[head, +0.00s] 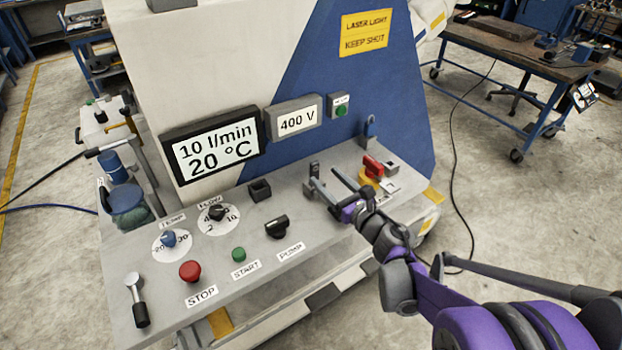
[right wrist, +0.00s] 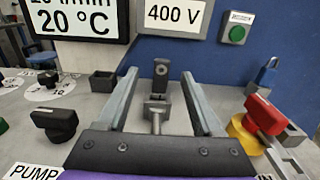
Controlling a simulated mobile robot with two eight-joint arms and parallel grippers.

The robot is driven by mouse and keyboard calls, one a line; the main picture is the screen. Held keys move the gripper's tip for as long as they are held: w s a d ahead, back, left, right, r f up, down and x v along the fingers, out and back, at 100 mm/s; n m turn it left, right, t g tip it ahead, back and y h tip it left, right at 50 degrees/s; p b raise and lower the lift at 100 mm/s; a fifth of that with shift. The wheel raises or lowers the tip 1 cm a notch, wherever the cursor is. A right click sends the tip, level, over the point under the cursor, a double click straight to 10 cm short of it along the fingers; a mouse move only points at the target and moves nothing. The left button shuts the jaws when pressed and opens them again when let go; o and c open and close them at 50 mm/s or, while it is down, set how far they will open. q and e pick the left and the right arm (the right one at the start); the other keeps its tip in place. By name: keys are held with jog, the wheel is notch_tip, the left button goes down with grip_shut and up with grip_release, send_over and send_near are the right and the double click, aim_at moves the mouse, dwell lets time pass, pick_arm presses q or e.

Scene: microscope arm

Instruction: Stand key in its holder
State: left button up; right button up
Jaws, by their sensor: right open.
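A dark grey piece with a hole near its top, which looks like the key (head: 314,169), is at the middle back of the sloped panel. In the right wrist view the key (right wrist: 160,72) shows between the finger lines, with a grey metal part and a thin rod below it. I cannot tell whether these are one piece. My right gripper (head: 328,184) is open, its fingers either side of that line; it also shows in the right wrist view (right wrist: 160,88). A small dark square open-topped block, possibly the holder (head: 259,190), sits left of it. My left gripper is out of view.
A red rotary switch (head: 373,166) on a yellow base and a blue padlock (head: 369,128) are right of the key. A black pump knob (head: 277,227), green start button (head: 238,254) and red stop button (head: 190,270) stand nearer the panel's front. Display boxes line the back wall.

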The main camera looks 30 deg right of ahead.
aim_at(316, 165)
jog(key=w, duration=0.7)
jog(key=shift+a+r+p, duration=0.15)
jog(key=shift+p, duration=0.15)
grip_shut()
dwell(1.1)
